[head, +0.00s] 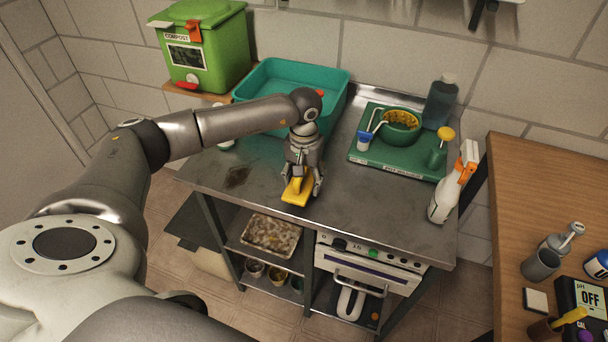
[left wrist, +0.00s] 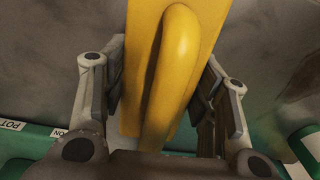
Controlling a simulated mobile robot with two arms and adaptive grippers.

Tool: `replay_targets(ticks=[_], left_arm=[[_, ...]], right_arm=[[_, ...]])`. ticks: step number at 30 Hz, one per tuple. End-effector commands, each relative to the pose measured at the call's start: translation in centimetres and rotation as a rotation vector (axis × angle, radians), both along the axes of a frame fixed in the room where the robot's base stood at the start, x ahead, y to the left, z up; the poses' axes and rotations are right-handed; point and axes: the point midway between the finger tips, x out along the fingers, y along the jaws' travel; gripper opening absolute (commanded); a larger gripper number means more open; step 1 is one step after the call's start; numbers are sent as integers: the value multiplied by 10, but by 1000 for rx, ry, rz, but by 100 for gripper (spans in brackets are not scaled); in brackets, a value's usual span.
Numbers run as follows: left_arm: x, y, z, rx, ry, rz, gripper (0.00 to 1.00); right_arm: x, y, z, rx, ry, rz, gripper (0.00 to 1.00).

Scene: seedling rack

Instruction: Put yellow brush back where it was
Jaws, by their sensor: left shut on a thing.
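The yellow brush (head: 297,191) is in my left gripper (head: 301,188), near the front edge of the metal table (head: 345,212). In the left wrist view the brush (left wrist: 178,75) fills the middle, with its rounded handle toward the camera. The two fingers of my left gripper (left wrist: 165,100) stand on either side of it. I cannot tell whether the brush touches the table top; its underside is hidden. A dark stain (head: 237,177) marks the table left of the gripper. My right gripper does not show.
A teal tub (head: 340,100) stands at the back left of the table. A green tray (head: 402,163) holds a green bowl (head: 402,120), a small cup and a bottle. A white spray bottle (head: 443,200) stands at the right edge. The front middle of the table is clear.

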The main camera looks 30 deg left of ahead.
Motion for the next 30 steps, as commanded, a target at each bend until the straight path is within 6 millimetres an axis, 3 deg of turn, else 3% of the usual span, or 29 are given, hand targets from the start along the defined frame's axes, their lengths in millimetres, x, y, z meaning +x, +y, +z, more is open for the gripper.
replay_targets(ticks=[12,13,18,30], left_arm=[[0,0,-8,0,-2,0,28],[0,0,-7,0,-1,0,55],[0,0,-6,0,-1,1,76],[0,0,-1,0,-1,1,76]], right_arm=[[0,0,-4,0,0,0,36],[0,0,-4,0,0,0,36],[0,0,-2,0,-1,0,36],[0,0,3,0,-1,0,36]])
